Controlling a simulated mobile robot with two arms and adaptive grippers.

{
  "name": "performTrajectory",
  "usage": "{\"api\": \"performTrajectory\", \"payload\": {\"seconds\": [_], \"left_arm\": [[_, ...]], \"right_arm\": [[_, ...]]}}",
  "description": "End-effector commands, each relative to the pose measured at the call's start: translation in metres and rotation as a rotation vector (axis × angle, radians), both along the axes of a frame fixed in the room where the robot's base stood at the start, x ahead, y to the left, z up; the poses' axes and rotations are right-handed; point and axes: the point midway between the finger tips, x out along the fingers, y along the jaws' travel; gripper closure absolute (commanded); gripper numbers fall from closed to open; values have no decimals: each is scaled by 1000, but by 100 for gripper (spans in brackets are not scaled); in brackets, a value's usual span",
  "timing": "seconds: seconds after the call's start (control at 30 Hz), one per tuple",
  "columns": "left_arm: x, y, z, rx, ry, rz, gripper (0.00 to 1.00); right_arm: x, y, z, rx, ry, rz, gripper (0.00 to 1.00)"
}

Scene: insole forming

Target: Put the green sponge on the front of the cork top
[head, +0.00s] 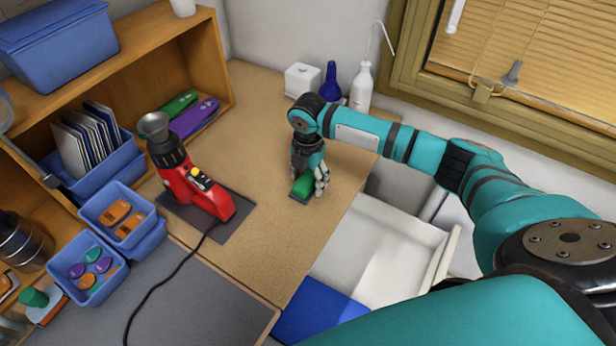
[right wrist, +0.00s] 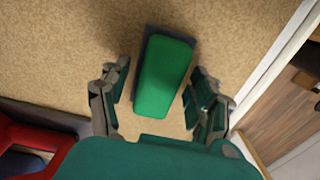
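The green sponge (head: 303,186) lies on the tan cork top (head: 272,228), near its right edge beside the open white drawer. The right wrist view shows it as a green block (right wrist: 163,76) with a darker grey layer showing at its sides. My right gripper (head: 311,181) points down over the sponge. In the right wrist view its fingers (right wrist: 160,98) are spread on either side, with a clear gap at the left and a narrower one at the right. Whether the sponge touches a finger is hard to tell. My left gripper is out of view.
A red tool (head: 205,196) stands on a dark mat left of the sponge, its black cable (head: 165,280) running forward. An open white drawer (head: 372,250) is at the right. White containers and a blue bottle (head: 330,82) stand behind. The cork's middle is clear.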

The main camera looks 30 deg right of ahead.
Motion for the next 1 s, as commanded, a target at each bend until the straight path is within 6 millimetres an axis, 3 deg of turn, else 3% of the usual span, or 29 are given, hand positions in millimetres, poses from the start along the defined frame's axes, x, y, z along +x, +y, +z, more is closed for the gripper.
{"api": "performTrajectory", "payload": {"seconds": [0.27, 0.73, 1.0], "left_arm": [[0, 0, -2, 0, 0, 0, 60], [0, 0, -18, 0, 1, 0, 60], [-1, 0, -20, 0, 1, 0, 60]], "right_arm": [[1, 0, 8, 1, -3, 0, 37], [1, 1, 99, 1, -4, 1, 37], [0, 0, 121, 1, 1, 0, 37]]}}
